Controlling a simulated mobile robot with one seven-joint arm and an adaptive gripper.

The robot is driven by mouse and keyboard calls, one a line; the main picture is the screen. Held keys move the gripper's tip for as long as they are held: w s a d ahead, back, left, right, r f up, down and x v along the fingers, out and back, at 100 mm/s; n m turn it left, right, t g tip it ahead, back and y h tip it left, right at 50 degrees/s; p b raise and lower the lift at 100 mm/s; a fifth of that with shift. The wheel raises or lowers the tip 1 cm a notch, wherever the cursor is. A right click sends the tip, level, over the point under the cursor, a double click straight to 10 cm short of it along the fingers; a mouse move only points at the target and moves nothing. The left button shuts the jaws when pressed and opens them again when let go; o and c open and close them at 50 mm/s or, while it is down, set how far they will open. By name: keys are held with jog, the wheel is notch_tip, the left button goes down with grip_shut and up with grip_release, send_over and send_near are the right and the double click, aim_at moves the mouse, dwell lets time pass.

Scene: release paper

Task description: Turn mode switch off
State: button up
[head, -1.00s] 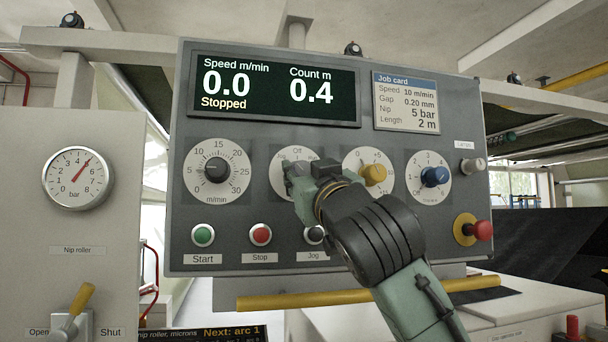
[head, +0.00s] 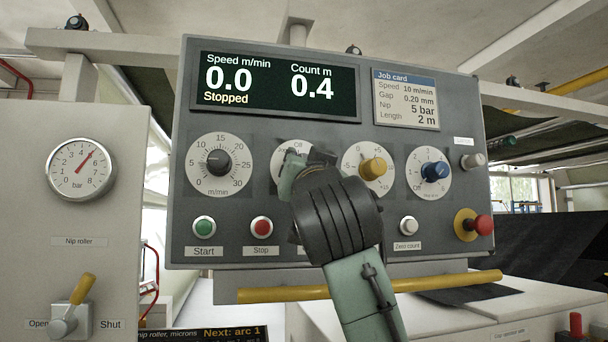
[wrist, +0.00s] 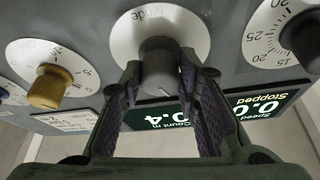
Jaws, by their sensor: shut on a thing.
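The mode switch is a dark grey knob (wrist: 158,62) on a round white dial (wrist: 190,28) with "Mode" lettering, seen upside down in the wrist view. In the head view its dial (head: 298,145) shows "Off" at the top, and my gripper hides most of it. My gripper (wrist: 160,78) has one finger on each side of the knob and is shut on it. In the head view my gripper (head: 296,170) reaches the panel from below. A pale line shows on the knob in the wrist view; which setting it points to cannot be told.
The speed dial (head: 214,164) is left of the mode switch; the yellow knob (head: 373,168) and blue knob (head: 435,172) are right. Start (head: 204,227) and Stop (head: 261,228) buttons lie below. A red emergency button (head: 479,225) and yellow rail (head: 370,287) are near.

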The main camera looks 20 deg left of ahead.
jog(key=shift+a+m+h, duration=0.1)
jog(key=shift+m+h, duration=1.1)
jog(key=shift+m, duration=1.2)
jog(key=shift+m+t, duration=0.3)
jog(key=o, duration=1.2)
jog(key=v, duration=1.2)
jog(key=shift+s+r, duration=0.15)
jog(key=shift+r, duration=0.05)
